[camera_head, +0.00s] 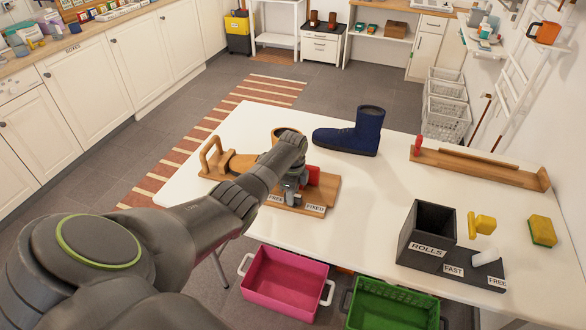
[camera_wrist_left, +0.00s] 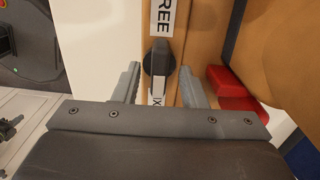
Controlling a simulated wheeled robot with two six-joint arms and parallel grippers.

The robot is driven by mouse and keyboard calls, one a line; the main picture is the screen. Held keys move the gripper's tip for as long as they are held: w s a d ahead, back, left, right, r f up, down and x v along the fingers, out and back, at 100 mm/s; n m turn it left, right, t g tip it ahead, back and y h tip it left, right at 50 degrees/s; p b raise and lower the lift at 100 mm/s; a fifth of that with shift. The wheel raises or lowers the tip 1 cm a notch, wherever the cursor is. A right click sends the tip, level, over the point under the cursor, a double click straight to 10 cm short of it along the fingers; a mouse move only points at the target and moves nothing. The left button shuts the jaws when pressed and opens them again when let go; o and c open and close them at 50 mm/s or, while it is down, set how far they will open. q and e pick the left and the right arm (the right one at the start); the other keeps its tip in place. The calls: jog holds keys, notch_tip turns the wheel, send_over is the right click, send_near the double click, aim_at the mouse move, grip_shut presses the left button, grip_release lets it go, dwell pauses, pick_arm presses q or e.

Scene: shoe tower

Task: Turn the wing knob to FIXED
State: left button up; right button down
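The dark round wing knob (camera_wrist_left: 159,60), with a narrow grey wing across it, shows in the left wrist view between the FREE label (camera_wrist_left: 163,18) and the partly covered FIXED label (camera_wrist_left: 156,97). The wing lies roughly along the line between the labels; I cannot tell which end is its pointer. My left gripper (camera_wrist_left: 158,74) is open, with one finger to each side of the knob. In the head view my left gripper (camera_head: 290,192) is over the front of the wooden fixture (camera_head: 327,189) and hides the knob. The FIXED label (camera_head: 315,208) shows there. My right gripper is not in view.
A red block (camera_head: 313,174) stands close beside the left gripper. A blue boot (camera_head: 352,133) is behind on the white table (camera_head: 375,190). The ROLLS box (camera_head: 429,232), a yellow stamp-like piece (camera_head: 482,223) and a sponge (camera_head: 543,230) are at right. Pink (camera_head: 287,280) and green bins are below.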

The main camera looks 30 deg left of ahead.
pick_arm(q)
notch_tip(320, 180, up, 16)
jog(key=shift+b, duration=0.35)
dwell(0.5)
